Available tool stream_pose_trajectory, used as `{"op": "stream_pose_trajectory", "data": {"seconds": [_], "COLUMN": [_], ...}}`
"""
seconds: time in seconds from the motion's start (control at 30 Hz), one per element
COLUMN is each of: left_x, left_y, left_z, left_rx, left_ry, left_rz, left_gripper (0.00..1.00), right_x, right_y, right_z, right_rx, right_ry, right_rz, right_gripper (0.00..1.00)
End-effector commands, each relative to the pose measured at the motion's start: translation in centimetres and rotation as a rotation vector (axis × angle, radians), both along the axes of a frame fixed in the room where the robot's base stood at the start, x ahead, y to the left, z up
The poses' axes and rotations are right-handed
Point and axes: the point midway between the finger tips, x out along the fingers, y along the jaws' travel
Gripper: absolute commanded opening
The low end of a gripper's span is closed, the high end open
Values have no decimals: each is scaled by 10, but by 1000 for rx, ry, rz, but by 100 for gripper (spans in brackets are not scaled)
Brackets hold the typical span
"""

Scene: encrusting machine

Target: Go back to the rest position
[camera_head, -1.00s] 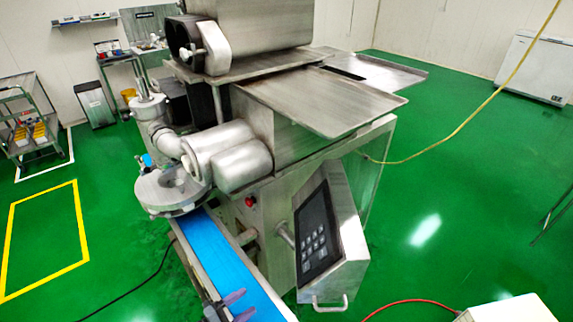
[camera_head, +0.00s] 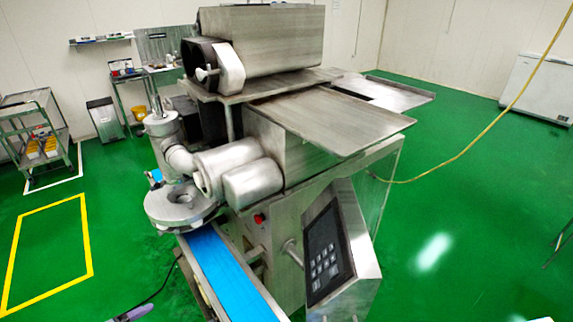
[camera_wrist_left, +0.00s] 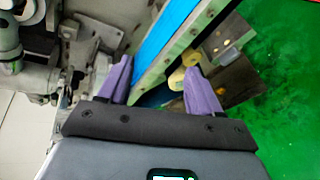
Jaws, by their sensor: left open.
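My left gripper (camera_head: 132,314) shows only as a purple fingertip at the bottom edge of the head view, left of the blue conveyor belt (camera_head: 228,270). In the left wrist view my left gripper (camera_wrist_left: 161,76) has its two purple fingers spread wide apart, with nothing held between them. The blue belt (camera_wrist_left: 165,40) and its metal side rail run behind the gap between the fingers. My right gripper is in neither view.
The steel encrusting machine (camera_head: 300,150) fills the middle, with a tilted control panel (camera_head: 325,255) in front. A round disc (camera_head: 182,205) sits above the belt's far end. A cart (camera_head: 35,130) stands at the far left. The green floor inside the yellow outline (camera_head: 50,250) is clear.

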Motion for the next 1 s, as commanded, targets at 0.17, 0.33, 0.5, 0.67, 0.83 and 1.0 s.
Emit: {"op": "stream_pose_trajectory", "data": {"seconds": [0.17, 0.33, 0.5, 0.67, 0.83, 1.0], "left_x": [-10, -21, -40, -75, -129, -185], "left_y": [18, 19, 14, -7, -45, -77], "left_z": [-17, -41, -53, -42, -8, 27], "left_rx": [281, 645, 1064, 1477, 1773, 1889], "left_ry": [-14, -41, -71, -85, -60, -18], "left_rz": [-56, -167, -326, -528, -751, -940], "left_gripper": [64, 64, 64, 64, 64, 64], "right_x": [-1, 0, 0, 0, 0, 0], "right_y": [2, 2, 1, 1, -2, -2], "right_z": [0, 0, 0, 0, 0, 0], "right_rx": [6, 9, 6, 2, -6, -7], "right_ry": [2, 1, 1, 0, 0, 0], "right_rz": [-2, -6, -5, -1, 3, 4], "right_gripper": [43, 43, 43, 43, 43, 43]}}
